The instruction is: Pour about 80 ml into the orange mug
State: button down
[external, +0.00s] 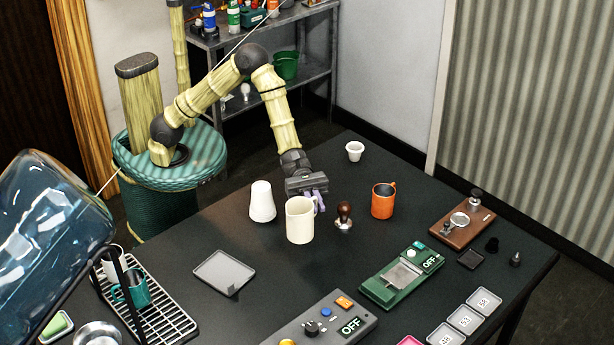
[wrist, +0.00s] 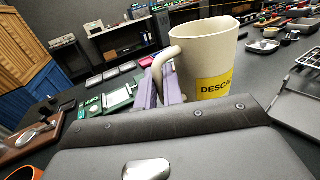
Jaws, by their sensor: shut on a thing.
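A cream pitcher (external: 299,222) stands upright near the middle of the black table. In the wrist view the pitcher (wrist: 205,55) shows a yellow label reading "DESCA", with the rest cut off. My gripper (external: 318,200) is at the pitcher's right side. In the wrist view the purple fingers of my gripper (wrist: 163,88) are shut on its handle. The pitcher's base is hidden there, and I cannot tell whether it touches the table. The orange mug (external: 383,202) stands upright to the right, apart from the pitcher. Its contents look dark.
A white cup (external: 262,203) is just left of the pitcher. A wooden-handled tamper (external: 344,216) stands between pitcher and mug. A small white cup (external: 355,151) is behind. A green scale (external: 402,276) and a grey control box (external: 325,325) are in front. A grey tray (external: 224,272) lies left.

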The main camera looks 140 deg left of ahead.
jog(key=shift+r, duration=0.2)
notch_tip(320, 180, up, 5)
jog(key=shift+a, duration=0.15)
jog(key=w+a+r, duration=0.2)
jog(key=w+a, duration=0.1)
jog(key=a, duration=0.8)
jog(key=s+a+f+n+y+p, duration=0.1)
jog(key=s+a, duration=0.2)
jog(key=a, duration=0.8)
jog(key=s+a+f+n+t+y, duration=0.1)
jog(key=s+a+y, duration=0.1)
jog(key=a, duration=0.9)
jog(key=s+a+n+y+p, duration=0.1)
jog(key=s+a, duration=0.2)
jog(key=a, duration=0.8)
notch_tip(320, 180, down, 14)
jog(key=shift+d+r, duration=0.1)
jog(key=shift+d, duration=0.05)
jog(key=shift+r, duration=0.15)
